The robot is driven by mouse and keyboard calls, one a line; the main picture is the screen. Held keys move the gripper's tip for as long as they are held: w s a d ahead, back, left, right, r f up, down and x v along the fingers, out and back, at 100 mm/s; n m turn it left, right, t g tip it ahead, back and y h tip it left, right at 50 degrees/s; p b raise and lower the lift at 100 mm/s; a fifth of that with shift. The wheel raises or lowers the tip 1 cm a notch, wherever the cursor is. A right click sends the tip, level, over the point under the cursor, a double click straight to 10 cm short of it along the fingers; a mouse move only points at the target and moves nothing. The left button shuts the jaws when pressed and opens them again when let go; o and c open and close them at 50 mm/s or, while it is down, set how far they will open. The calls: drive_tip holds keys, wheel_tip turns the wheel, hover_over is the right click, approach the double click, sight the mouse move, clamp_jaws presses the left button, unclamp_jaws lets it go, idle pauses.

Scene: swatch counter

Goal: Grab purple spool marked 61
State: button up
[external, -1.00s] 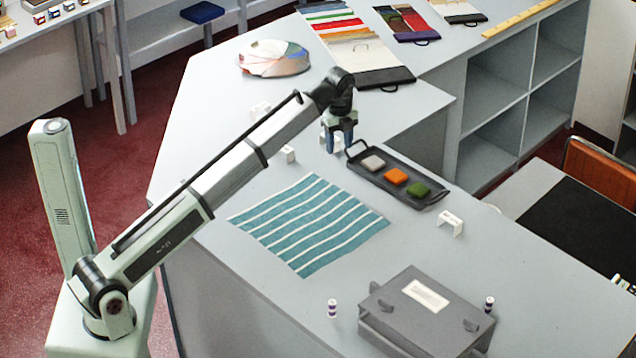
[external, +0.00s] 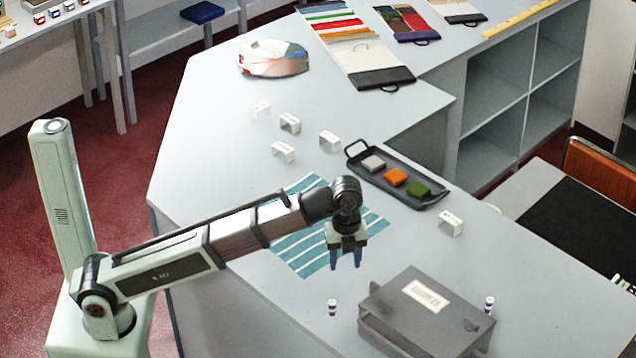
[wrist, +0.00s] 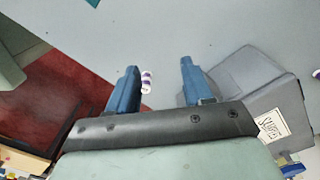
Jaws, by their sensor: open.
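Two small purple-and-white spools stand on the counter. One spool (external: 332,309) is left of the grey case, and the other spool (external: 489,304) is at the case's right side. Their numbers are too small to read, so I cannot tell which is marked 61. My gripper (external: 346,260) is open and empty, pointing down above the counter, behind the left spool in the external view. In the wrist view, the left spool (wrist: 147,80) shows in the gap between the fingers (wrist: 160,66), nearer the left finger. The other spool (wrist: 317,74) shows at the right edge.
A grey case (external: 390,312) with a label lies right of the left spool. A teal striped cloth (external: 300,255) lies beneath and behind my arm. A dark tray (external: 432,204) with coloured blocks and several white number stands (external: 451,224) are farther back. Counter around the left spool is clear.

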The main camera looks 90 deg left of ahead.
hover_over(332, 302)
drive_tip(key=shift+a+f+m, duration=0.2)
drive_tip(key=shift+f+m, duration=0.1)
drive_tip(key=shift+f, duration=0.05)
drive_tip(key=shift+d+f, duration=0.1)
drive_tip(key=shift+d, duration=0.1)
drive_tip(key=shift+f, duration=3.6)
drive_tip(key=shift+c, duration=0.4)
clamp_jaws()
